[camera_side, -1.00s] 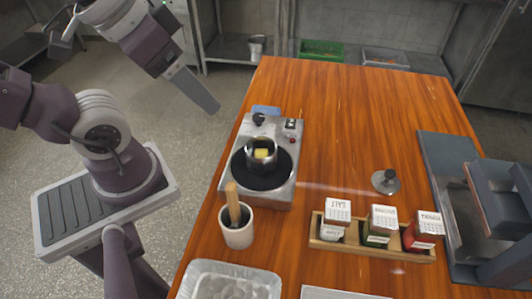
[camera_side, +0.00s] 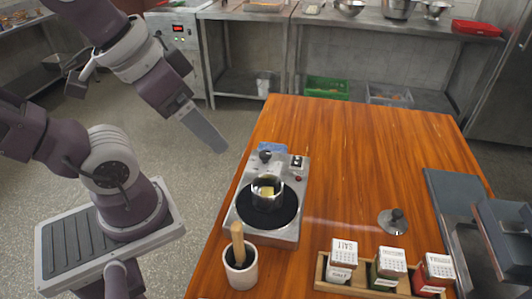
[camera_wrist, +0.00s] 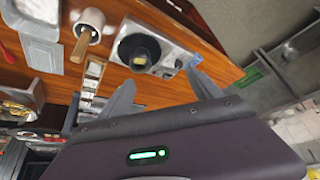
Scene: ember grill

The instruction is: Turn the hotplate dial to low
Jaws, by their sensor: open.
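The hotplate (camera_side: 238,220) stands at the left side of the wooden table. Its black dial (camera_side: 265,155) is on the far panel; I cannot read its setting. A small pot (camera_side: 269,189) with a yellow piece inside sits on the black round plate. My gripper (camera_side: 215,143) is in the air to the left of the hotplate, beyond the table edge, apart from the dial. In the wrist view its two fingers are spread with nothing between them, and the hotplate (camera_wrist: 165,58) lies past them.
A cup (camera_side: 241,271) with a wooden handle stands in front of the hotplate. A rack of three shakers (camera_side: 340,262) and a metal knobbed piece (camera_side: 392,222) are to the right. A grey appliance (camera_side: 500,235) stands at the right edge. The table's far middle is clear.

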